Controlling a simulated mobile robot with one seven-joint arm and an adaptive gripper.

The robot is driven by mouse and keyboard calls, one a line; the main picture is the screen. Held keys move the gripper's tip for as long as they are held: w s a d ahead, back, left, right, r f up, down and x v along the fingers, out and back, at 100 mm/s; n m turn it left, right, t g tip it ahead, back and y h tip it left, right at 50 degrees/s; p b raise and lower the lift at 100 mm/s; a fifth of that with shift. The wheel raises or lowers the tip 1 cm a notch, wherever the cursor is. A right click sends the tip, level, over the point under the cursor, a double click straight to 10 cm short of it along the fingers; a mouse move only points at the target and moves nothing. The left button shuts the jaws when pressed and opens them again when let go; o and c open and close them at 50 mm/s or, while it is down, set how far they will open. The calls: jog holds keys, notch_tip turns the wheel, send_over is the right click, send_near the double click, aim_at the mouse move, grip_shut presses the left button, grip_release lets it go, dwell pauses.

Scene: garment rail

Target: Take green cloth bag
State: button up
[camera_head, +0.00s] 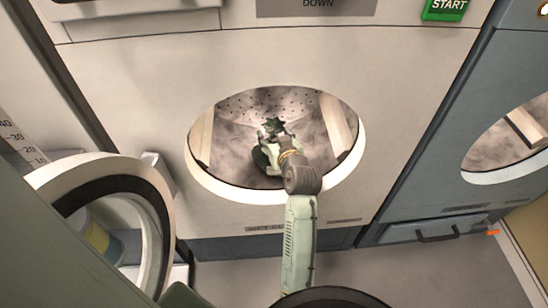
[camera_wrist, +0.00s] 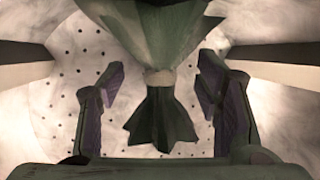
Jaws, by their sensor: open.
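The green cloth bag (camera_wrist: 165,115) is in the wrist view, inside a washing machine drum. A pale tie gathers its neck, and the dark green ruffled end points down in the picture. My gripper (camera_wrist: 160,90) is open, with one finger on each side of the tied neck and a visible gap on both sides. In the head view my arm reaches through the round door opening. The bag (camera_head: 272,124) shows there as dark green parts around my gripper (camera_head: 270,135), which hides much of it.
The pale rim (camera_head: 238,194) of the door opening surrounds my arm. The round door (camera_head: 92,167) stands open at left. The drum wall (camera_wrist: 75,60) is perforated, with paddles at both sides. A second blue-grey machine (camera_head: 455,130) stands at right.

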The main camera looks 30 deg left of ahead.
jog(key=shift+w+a+f, duration=0.1)
jog(key=shift+w+a, duration=0.15)
jog(key=shift+a, duration=0.05)
jog(key=shift+c, duration=0.2)
jog(key=c, duration=0.9)
jog(key=shift+d, duration=0.15)
grip_shut()
